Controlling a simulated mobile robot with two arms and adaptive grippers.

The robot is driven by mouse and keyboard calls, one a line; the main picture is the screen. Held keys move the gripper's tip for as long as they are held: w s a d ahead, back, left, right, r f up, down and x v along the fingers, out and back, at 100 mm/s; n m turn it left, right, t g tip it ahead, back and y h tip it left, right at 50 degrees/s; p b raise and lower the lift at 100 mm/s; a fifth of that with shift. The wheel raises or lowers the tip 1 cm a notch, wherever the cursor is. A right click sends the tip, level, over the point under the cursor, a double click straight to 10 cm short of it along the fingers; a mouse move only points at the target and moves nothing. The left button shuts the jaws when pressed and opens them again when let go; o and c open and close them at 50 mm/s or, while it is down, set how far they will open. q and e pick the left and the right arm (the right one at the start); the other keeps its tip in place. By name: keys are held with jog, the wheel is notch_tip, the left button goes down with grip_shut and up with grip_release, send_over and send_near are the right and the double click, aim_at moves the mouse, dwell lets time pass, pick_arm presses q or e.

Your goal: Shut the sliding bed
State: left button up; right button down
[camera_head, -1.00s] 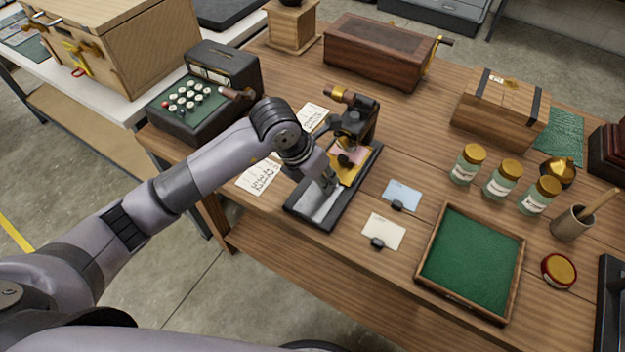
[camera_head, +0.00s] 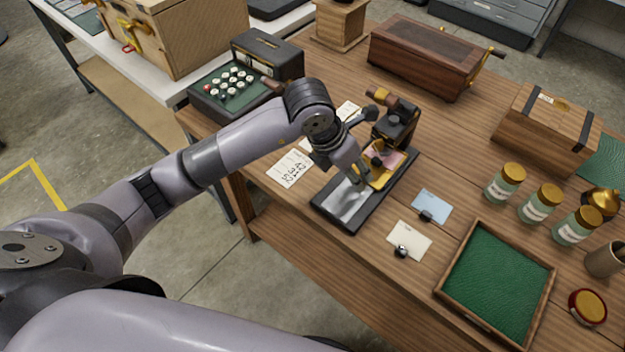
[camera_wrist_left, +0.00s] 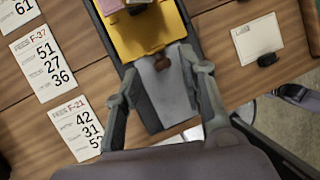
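The sliding bed (camera_head: 381,178) is a yellow plate on a long black base with a grey track, below a small dark press (camera_head: 395,125). It also shows in the left wrist view (camera_wrist_left: 145,35), with a small brown knob (camera_wrist_left: 162,63) at its near edge. Part of the grey track (camera_wrist_left: 166,98) is bare in front of it. My left gripper (camera_head: 360,172) is low over the track at the near end of the bed. In the wrist view its fingers (camera_wrist_left: 160,66) are apart, one on each side of the knob; contact cannot be told. My right gripper is not in view.
Number cards (camera_head: 289,168) lie left of the base. A blue card (camera_head: 431,203) and a cream card (camera_head: 409,241) lie right of it. A green-lined tray (camera_head: 497,285), several jars (camera_head: 541,203) and a keyed machine (camera_head: 240,85) stand around on the table.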

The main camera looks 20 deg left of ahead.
pick_arm(q)
jog(key=s+a, duration=0.2)
jog(key=a, duration=0.1)
jog(key=s+a, duration=0.5)
jog(key=a, duration=0.1)
jog(key=shift+s+a+r, duration=0.1)
jog(key=shift+s+a, duration=0.15)
jog(key=shift+s, duration=0.05)
